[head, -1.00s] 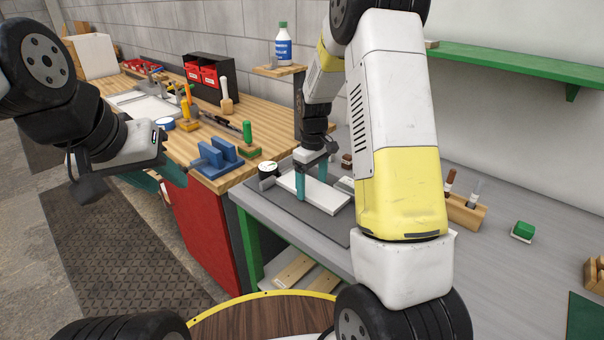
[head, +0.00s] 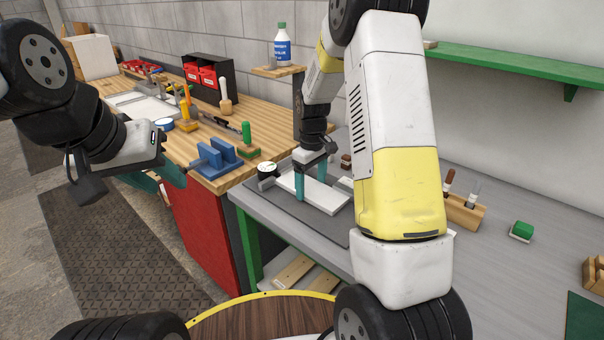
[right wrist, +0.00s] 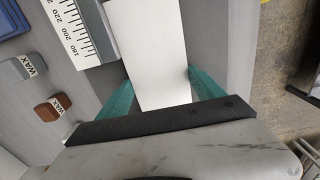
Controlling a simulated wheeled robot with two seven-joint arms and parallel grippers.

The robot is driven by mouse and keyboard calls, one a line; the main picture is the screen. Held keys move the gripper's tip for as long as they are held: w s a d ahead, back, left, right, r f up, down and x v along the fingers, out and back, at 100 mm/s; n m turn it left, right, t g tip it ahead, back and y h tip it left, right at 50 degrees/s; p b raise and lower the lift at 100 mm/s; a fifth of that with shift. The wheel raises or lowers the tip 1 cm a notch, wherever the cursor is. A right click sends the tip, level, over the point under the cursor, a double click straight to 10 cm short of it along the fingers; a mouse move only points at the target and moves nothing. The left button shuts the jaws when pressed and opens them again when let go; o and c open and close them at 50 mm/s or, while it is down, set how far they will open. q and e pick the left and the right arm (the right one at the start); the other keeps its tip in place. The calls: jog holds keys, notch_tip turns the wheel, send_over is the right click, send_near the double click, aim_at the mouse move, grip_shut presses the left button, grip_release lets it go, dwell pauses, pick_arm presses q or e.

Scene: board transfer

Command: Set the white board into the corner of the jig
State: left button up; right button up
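The white board (head: 324,192) lies low over a dark grey mat on the grey bench. It also fills the upper middle of the right wrist view (right wrist: 148,45). My right gripper (head: 311,184) has one teal finger on each long side of the board, and both fingers appear to touch its edges. A white scale with black marks (right wrist: 88,32), seemingly part of the jig, runs beside the board's left edge, at a slight angle to it. My right arm hides part of the jig in the head view.
A round gauge (head: 267,169) stands by the board's left end. Wax blocks (right wrist: 47,108) lie beside the scale. A blue holder (head: 216,158) stands on the wooden bench; a wooden tool block (head: 464,212) and a green block (head: 522,230) are right of my right arm.

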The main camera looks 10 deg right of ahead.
jog(key=o, duration=0.5)
jog(key=shift+w, duration=0.25)
jog(key=shift+c, duration=0.2)
jog(key=shift+a+r, duration=0.1)
jog(key=shift+r, duration=3.85)
jog(key=shift+r, duration=0.1)
jog(key=s+r+m+t+y, duration=0.1)
jog(key=s+r+m+t, duration=0.1)
jog(key=s+r, duration=0.6)
jog(key=s+r+m+t, duration=0.2)
jog(key=s+r, duration=0.1)
jog(key=s, duration=0.6)
jog(key=s+a+r+m+t+y, duration=0.1)
jog(key=s+r+m+t, duration=0.1)
jog(key=s, duration=0.7)
jog(key=shift+a+r+m, duration=0.3)
jog(key=shift+r+m, duration=0.2)
jog(key=shift+r, duration=0.45)
